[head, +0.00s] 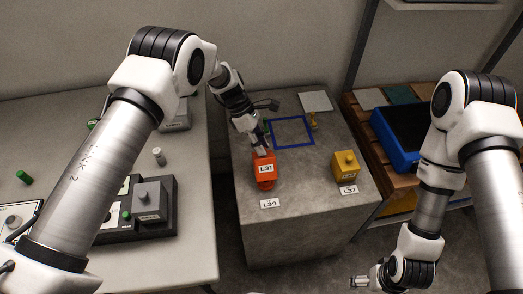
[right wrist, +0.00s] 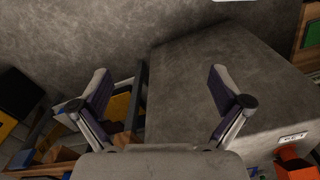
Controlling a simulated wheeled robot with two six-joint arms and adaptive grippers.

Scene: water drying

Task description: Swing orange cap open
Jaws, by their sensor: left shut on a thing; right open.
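The orange cap (head: 264,168), labelled L31, stands on the grey stone-topped block (head: 306,220), behind the L39 tag (head: 270,203). My left gripper (head: 262,152) comes down on it from behind and is shut on its upper part. The fingertips are small here, and the exact grip is hard to see. Whether the cap is tilted cannot be told. My right gripper (head: 358,282) is low, in front of the block at the right; in the right wrist view its two fingers (right wrist: 158,85) are spread and empty. An orange part (right wrist: 296,164) shows at that view's lower right corner.
A yellow box with a knob (head: 346,168) stands right of the orange cap, behind the L37 tag (head: 348,190). A blue square outline (head: 292,146) lies behind. A blue bin (head: 392,140) stands on wooden slats at right. The left table (head: 150,255) holds grey devices.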

